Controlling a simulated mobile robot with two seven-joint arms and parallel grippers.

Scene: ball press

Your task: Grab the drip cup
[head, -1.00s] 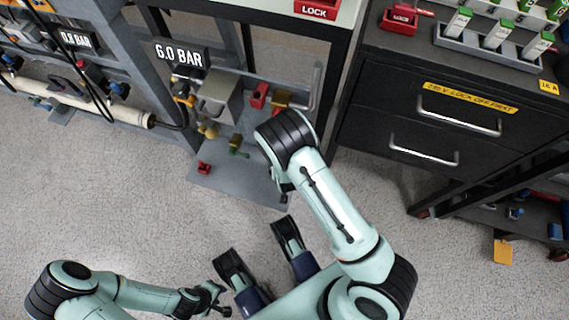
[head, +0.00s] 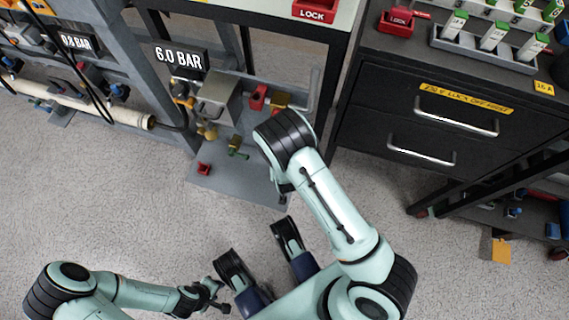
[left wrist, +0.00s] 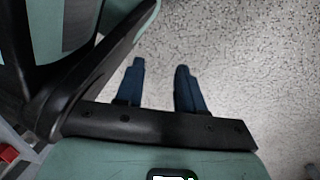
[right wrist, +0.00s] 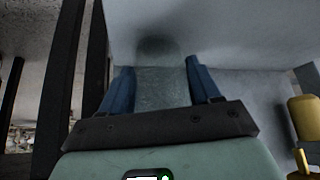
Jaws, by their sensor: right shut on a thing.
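In the right wrist view a grey translucent cup-like thing (right wrist: 162,88), seemingly the drip cup, lies between the two blue fingers of my right gripper (right wrist: 163,76). The gripper is shut on it. A dark round patch shows at its far end. In the head view my right arm hides the cup and gripper. In the left wrist view my left gripper (left wrist: 160,68) is open, with nothing but speckled floor between its fingers. In the head view the left gripper (head: 210,296) is low, far from the press.
A bench with a 6.0 BAR sign (head: 180,56) carries a metal box (head: 216,97). A black drawer cabinet (head: 405,125) stands right. A yellow fitting (right wrist: 303,120) is close beside my right gripper. The front floor is open.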

